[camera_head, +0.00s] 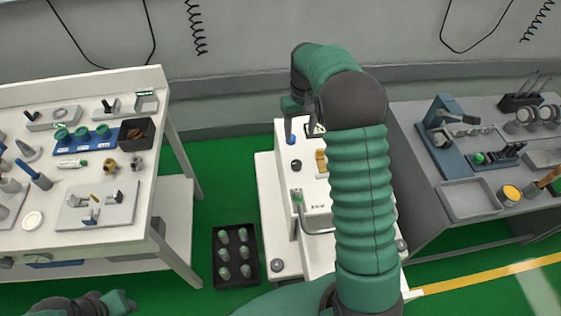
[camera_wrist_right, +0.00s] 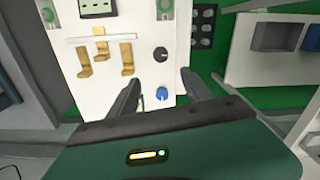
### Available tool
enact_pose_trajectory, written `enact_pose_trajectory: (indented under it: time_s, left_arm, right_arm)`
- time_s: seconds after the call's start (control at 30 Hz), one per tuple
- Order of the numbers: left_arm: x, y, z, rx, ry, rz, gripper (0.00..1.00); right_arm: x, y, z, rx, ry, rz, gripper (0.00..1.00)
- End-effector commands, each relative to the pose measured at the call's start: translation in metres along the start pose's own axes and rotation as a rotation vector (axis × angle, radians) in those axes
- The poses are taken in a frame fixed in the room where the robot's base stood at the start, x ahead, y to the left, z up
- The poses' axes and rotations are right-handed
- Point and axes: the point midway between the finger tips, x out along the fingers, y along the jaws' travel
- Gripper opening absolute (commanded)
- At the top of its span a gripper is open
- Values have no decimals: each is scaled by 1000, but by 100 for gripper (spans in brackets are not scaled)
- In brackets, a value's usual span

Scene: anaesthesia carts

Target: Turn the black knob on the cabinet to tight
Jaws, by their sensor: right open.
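The white cabinet (camera_head: 270,205) stands in the middle of the head view, partly covered by my right arm. Its black knob (camera_head: 295,165) is on the top panel; it also shows in the right wrist view (camera_wrist_right: 160,54), beyond the fingertips. A blue knob (camera_wrist_right: 162,93) sits beside it on the panel, between my fingers in the picture. My right gripper (camera_wrist_right: 162,76) is open and empty, over the far end of the panel. I see no contact with either knob. My left gripper (camera_head: 98,303) is at the bottom left of the head view, its jaws unclear.
Brass levers (camera_wrist_right: 102,57) are on the panel beside the knobs. A white table (camera_head: 135,185) with many parts is at left, a grey bench (camera_head: 425,185) at right. A black crate (camera_head: 222,283) of bottles is on the green floor. A wall (camera_head: 230,70) is behind.

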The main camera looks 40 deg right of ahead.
Motion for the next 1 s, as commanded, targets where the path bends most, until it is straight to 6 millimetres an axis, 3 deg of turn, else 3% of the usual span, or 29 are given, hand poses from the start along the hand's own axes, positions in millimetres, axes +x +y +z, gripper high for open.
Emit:
enact_pose_trajectory:
  time_s: [0.3, 0.6, 0.73, 1.0]
  left_arm:
    - [6, 0, 2, 1, 0, 0, 36]
    - [9, 0, 2, -1, 0, 0, 36]
    - [9, 0, 2, 0, 0, 0, 36]
    - [9, 0, 2, 0, 0, 0, 36]
  right_arm:
    - [75, -14, 4, -3, -5, 12, 57]
    - [141, -9, 3, -2, -1, 11, 57]
    - [153, -8, 2, -1, 0, 9, 57]
    - [154, -10, 2, -2, 2, 12, 57]
